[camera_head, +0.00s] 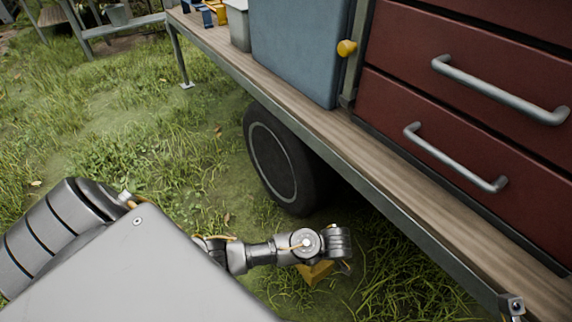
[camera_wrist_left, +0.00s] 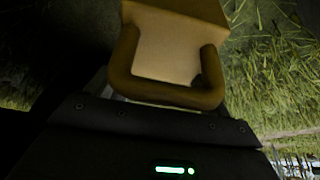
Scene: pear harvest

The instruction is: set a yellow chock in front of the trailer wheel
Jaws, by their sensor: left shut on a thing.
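The yellow chock (camera_head: 314,273) is low over or on the grass, mostly below my left gripper (camera_head: 326,256) in the head view. I cannot tell whether it touches the ground. The black trailer wheel (camera_head: 290,185) stands under the trailer deck, just beyond the chock, with a visible gap between them. In the left wrist view the chock (camera_wrist_left: 175,15) shows with its looped handle (camera_wrist_left: 123,70) close against my gripper body. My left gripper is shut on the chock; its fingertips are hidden.
The trailer's wooden deck edge (camera_head: 385,185) overhangs the wheel and runs down to the right. Red drawers (camera_head: 450,125) with metal handles and a blue-grey box (camera_head: 297,50) sit on the deck. Open grass (camera_head: 130,125) lies left of the wheel.

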